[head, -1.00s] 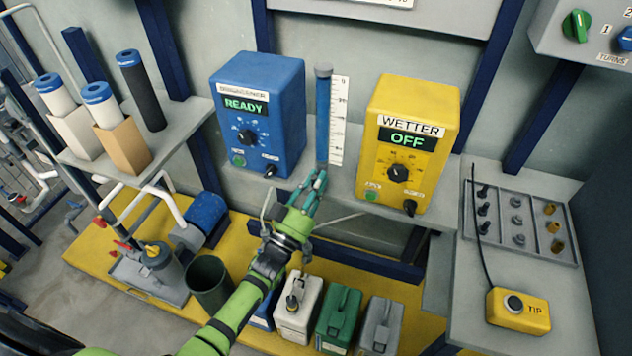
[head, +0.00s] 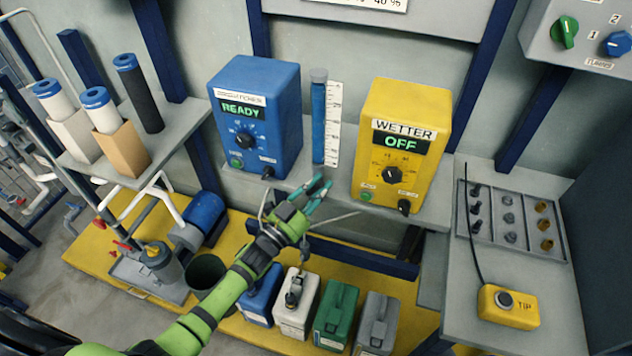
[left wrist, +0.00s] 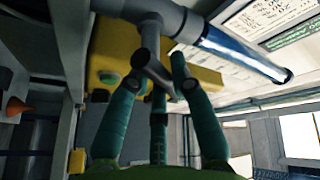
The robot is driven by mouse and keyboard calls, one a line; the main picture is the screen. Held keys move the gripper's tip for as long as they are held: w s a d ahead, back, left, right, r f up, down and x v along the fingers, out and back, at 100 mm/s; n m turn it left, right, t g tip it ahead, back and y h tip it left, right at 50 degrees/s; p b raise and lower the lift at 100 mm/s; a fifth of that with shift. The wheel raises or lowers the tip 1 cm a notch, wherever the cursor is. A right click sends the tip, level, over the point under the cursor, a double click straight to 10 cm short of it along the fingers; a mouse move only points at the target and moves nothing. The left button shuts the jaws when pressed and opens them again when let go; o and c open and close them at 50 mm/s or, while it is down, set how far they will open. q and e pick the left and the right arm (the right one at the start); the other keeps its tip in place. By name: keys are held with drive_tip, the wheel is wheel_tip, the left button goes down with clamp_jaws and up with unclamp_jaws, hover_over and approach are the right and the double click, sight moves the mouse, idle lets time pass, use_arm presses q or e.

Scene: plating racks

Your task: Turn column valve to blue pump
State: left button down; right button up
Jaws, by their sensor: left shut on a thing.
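The column (head: 318,122) is an upright blue-filled tube beside a white scale, between the blue pump (head: 255,120) reading READY and the yellow WETTER pump (head: 402,150) reading OFF. My left gripper (head: 318,190) is just below the column, in front of the shelf edge. In the left wrist view, the column (left wrist: 240,52) runs into a grey fitting with a grey T-shaped valve handle (left wrist: 148,50). The teal fingers of my left gripper (left wrist: 157,78) are shut around this handle. The valve is hidden in the head view, and which pump it points to cannot be told. My right gripper is not in view.
Several canisters (head: 332,318) stand on the yellow base below my left arm. A rack of fittings (head: 512,222) and a yellow TIP box (head: 508,308) are on the right bench. Cartridges (head: 138,92) stand on the left shelf.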

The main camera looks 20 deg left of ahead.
use_arm(q)
drive_tip(key=m, duration=0.1)
drive_tip(key=m+g+p, duration=0.1)
drive_tip(key=m, duration=0.1)
drive_tip(key=f+m+g+p, duration=0.1)
drive_tip(key=m, duration=0.1)
drive_tip(key=shift+d, duration=0.35)
idle(0.4)
drive_tip(key=c, duration=1.1)
unclamp_jaws()
drive_tip(key=v, duration=1.2)
